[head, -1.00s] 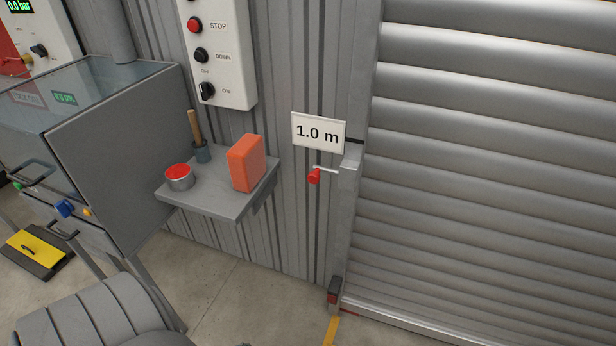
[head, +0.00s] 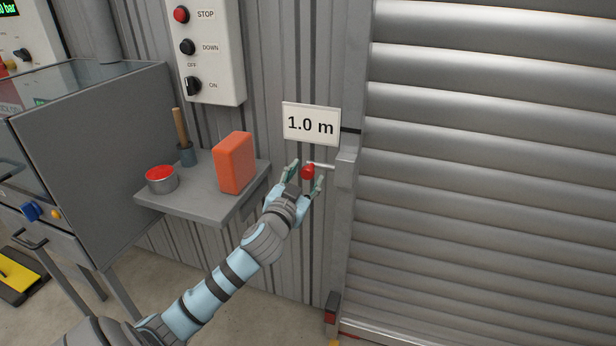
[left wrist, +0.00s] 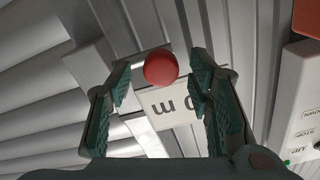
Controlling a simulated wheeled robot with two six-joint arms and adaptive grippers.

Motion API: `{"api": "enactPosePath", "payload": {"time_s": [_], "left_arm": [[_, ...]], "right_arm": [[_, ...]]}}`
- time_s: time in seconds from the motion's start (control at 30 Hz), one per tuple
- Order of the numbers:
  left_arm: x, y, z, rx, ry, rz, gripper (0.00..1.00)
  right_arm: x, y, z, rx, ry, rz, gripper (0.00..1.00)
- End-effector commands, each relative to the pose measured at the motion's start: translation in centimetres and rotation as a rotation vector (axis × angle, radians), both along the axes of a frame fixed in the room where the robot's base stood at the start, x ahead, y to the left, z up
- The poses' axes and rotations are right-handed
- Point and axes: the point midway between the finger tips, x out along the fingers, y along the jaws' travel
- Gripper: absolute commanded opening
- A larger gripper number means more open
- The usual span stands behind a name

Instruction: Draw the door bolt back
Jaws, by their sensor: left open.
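The door bolt is a thin metal rod (head: 322,165) with a red knob (head: 308,172) at its left end, set in the door's side rail under the 1.0 m sign. My left gripper (head: 304,178) is open, with one finger on each side of the red knob. In the left wrist view the red knob (left wrist: 161,67) sits between the two open fingers (left wrist: 158,85), with a gap to each. I cannot tell how deep the knob sits between them. My right gripper is not in view.
A grey shelf (head: 205,208) left of my gripper carries an orange block (head: 234,162), a red-topped tin (head: 161,179) and a wooden-handled tool (head: 181,130). A control panel (head: 213,50) hangs above. The ribbed shutter door (head: 480,180) fills the right side.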

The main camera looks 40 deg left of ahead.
Motion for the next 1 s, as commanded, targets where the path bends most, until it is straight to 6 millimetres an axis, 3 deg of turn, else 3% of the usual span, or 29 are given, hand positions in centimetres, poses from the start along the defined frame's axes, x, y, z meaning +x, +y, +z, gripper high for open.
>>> {"api": "enactPosePath", "payload": {"time_s": [0.17, 0.43, 0.73, 1.0], "left_arm": [[1.9, 0.7, -0.1, 0.000, 0.001, 0.000, 0.47], [2.1, 0.7, 0.0, 0.001, 0.002, -0.001, 0.47], [2.1, 0.7, -0.1, 0.001, 0.002, -0.001, 0.00], [2.3, 0.6, -0.1, -0.002, 0.004, -0.006, 0.00]], "right_arm": [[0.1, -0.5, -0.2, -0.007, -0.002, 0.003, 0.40], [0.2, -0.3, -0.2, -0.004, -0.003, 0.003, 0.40], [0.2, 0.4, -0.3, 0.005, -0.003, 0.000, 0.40], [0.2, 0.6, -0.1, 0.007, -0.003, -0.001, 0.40]]}}
